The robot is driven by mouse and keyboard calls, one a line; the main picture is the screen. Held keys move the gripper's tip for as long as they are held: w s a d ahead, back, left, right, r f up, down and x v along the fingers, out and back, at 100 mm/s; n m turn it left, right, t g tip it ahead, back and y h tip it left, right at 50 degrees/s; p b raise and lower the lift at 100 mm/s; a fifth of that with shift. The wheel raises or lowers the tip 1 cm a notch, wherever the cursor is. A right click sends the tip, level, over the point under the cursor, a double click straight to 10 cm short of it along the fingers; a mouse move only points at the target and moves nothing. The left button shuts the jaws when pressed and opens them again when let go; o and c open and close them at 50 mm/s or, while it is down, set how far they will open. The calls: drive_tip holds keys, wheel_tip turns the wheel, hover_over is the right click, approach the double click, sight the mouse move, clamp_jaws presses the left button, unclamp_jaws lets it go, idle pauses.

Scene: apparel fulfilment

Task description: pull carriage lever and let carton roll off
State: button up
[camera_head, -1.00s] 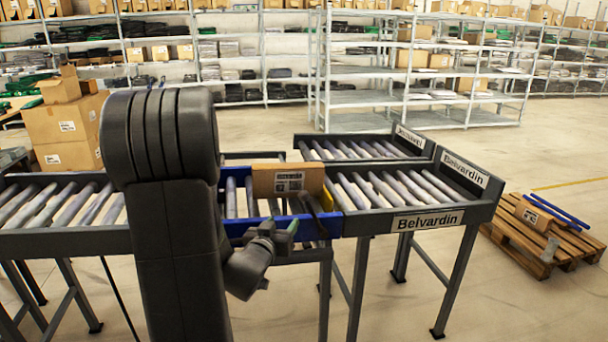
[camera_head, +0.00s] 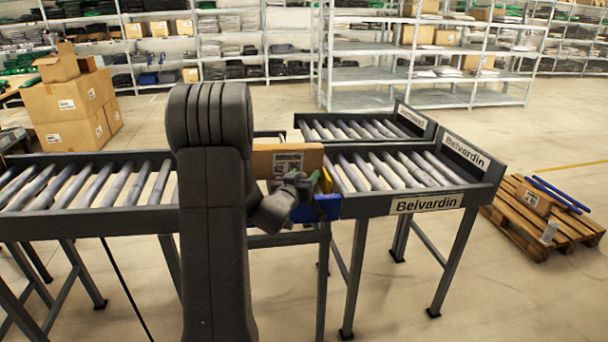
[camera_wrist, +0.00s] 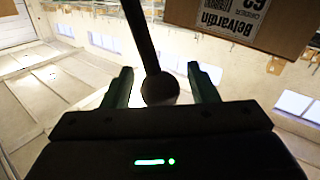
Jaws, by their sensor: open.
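The brown carton (camera_head: 288,160) with a white label sits on the blue carriage (camera_head: 325,208), largely behind my arm in the head view. In the wrist view the carton (camera_wrist: 250,22) is at the top right, its "Belvardin" label upside down. The dark carriage lever (camera_wrist: 141,35) ends in a round knob (camera_wrist: 160,88). My gripper (camera_wrist: 159,70) is open, with a green finger on each side of the lever and knob; gaps show on both sides. In the head view my gripper (camera_head: 311,184) is in front of the carton and hides the lever.
A roller lane labelled Belvardin (camera_head: 427,204) lies to the right of the carriage, with another lane (camera_head: 365,130) behind it. A roller conveyor (camera_head: 90,228) runs at the left. A wooden pallet (camera_head: 520,225) stands at the far right. Open floor lies in front.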

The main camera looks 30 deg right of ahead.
drive_tip(key=shift+w+d, duration=0.25)
clamp_jaws()
